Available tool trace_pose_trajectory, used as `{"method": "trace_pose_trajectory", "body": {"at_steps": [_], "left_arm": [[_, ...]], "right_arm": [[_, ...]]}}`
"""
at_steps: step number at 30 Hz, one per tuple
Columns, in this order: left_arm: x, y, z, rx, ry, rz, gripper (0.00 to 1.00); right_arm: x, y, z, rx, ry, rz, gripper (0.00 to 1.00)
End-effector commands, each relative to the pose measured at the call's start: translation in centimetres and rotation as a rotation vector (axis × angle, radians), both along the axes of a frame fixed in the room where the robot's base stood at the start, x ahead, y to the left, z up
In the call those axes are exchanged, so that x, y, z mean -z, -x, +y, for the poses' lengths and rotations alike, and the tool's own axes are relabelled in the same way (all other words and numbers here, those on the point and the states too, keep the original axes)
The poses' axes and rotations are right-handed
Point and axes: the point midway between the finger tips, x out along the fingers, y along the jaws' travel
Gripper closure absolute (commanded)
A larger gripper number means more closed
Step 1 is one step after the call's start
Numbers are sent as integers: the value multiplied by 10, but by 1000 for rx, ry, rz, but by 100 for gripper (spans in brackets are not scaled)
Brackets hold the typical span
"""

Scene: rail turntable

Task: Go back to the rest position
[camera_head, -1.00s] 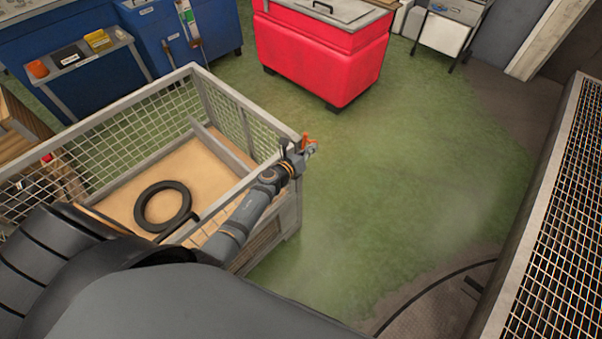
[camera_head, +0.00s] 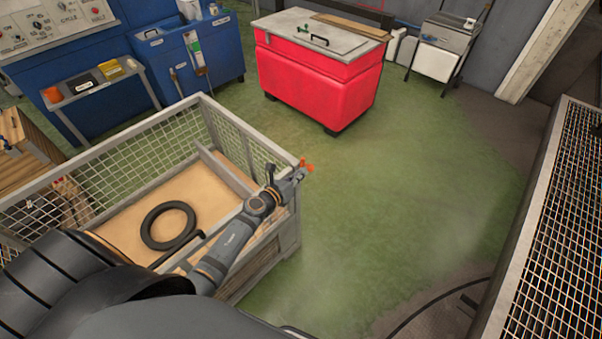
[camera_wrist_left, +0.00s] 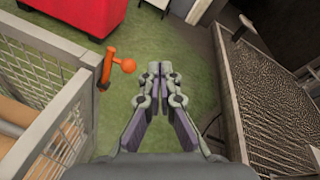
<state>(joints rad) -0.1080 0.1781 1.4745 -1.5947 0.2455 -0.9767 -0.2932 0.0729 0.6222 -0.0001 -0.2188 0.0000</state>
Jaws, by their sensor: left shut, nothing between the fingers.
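My left arm reaches out over the near right side of the mesh cage in the head view. My left gripper (camera_head: 296,173) is at the cage's right corner, small in that view. In the left wrist view my left gripper (camera_wrist_left: 160,70) has its fingers together with nothing between them, above the green floor. An orange knobbed handle (camera_wrist_left: 112,63) stands left of the fingers, by the cage corner and apart from them. My right gripper is not in view.
The mesh cage (camera_head: 222,117) holds a black ring (camera_head: 149,229) on its tan floor. A red bin (camera_head: 315,85) and blue cabinets (camera_head: 92,104) stand behind. A mesh-topped barrier (camera_head: 532,230) runs along the right. Green floor (camera_head: 410,180) between them is clear.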

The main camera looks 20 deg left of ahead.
Motion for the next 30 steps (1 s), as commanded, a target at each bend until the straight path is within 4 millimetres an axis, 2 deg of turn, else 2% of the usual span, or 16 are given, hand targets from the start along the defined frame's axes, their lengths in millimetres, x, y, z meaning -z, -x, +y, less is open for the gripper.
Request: {"method": "trace_pose_trajectory", "body": {"at_steps": [4,10,11,13,14,17,18,20,21,23,24,26,27,29,30], "left_arm": [[0,0,0,0,0,0,100],[2,0,0,-3,7,3,100],[7,2,1,-11,23,12,100],[30,9,6,-53,108,56,100],[45,14,9,-86,168,85,100],[116,43,25,-259,448,221,100],[148,59,32,-351,573,280,100],[194,87,42,-497,753,363,100],[223,108,48,-597,862,412,100],[265,141,56,-755,1015,477,100],[291,166,60,-865,1111,514,100],[328,204,64,-1036,1245,560,100],[352,233,66,-1155,1325,585,100],[384,276,67,-1339,1440,609,100],[402,305,66,-1463,1507,617,100]], "right_arm": [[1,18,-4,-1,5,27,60],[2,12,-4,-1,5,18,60],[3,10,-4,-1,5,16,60],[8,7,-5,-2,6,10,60],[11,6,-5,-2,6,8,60],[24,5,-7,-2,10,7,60],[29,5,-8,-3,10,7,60],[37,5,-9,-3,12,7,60],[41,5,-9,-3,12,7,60],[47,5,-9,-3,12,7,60],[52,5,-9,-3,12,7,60],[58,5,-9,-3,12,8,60],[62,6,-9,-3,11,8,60],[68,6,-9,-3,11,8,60],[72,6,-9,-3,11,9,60]]}}
